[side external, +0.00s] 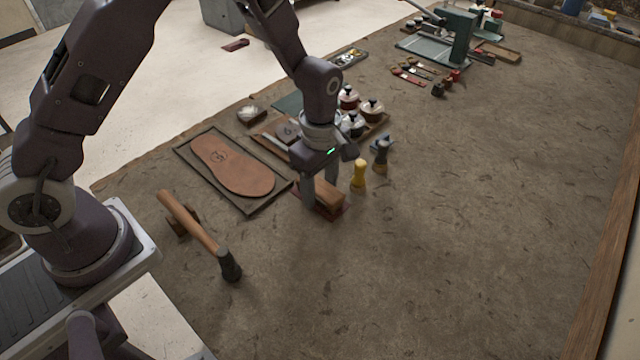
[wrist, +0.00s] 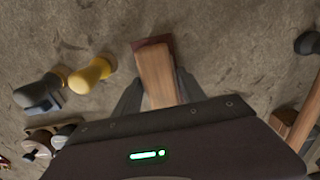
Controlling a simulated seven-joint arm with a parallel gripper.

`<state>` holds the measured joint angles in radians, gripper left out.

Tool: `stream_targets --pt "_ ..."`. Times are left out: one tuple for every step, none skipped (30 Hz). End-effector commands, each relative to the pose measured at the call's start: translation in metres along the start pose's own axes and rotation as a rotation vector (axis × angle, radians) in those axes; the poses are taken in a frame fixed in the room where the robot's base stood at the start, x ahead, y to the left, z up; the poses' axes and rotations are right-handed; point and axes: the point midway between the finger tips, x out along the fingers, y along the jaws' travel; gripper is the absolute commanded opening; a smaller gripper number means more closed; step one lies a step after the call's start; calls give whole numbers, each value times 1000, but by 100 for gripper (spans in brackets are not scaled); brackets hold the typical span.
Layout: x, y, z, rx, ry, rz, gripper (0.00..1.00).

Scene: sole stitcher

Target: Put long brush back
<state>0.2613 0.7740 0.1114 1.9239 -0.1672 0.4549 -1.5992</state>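My gripper (side external: 320,190) points down with one finger on each side of the brush. In the wrist view my gripper (wrist: 160,78) has its fingertips very close to both sides of the wood. I cannot tell whether they press on it. The near end of the brush is hidden by my gripper's body.
A yellow-handled tool (side external: 358,174) and a dark-handled tool (side external: 381,152) stand just right of the brush. A hammer (side external: 200,230) lies at the front left. A leather sole (side external: 232,166) lies on a tray to the left. Lidded pots (side external: 371,108) stand behind. The bench's right side is clear.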

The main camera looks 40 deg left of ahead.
Motion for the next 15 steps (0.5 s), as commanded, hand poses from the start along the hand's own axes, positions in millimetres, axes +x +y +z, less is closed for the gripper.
stream_targets --pt "0 0 0 0 0 0 59" --pt "0 0 0 0 0 0 59" --pt "0 0 0 0 0 0 59" --pt "0 0 0 0 0 0 59" --pt "0 0 0 0 0 0 59" --pt "0 0 0 0 0 0 59" --pt "0 0 0 0 0 0 59" --pt "0 0 0 0 0 0 59" --pt "0 0 0 0 0 0 59" --pt "-2 0 0 0 0 1 59" --pt "-4 0 0 -1 0 2 59" --pt "-8 1 0 -1 0 3 59" --pt "-14 1 0 -1 0 3 59" --pt "-21 2 0 0 0 6 59" --pt "-31 2 0 1 -1 7 59"
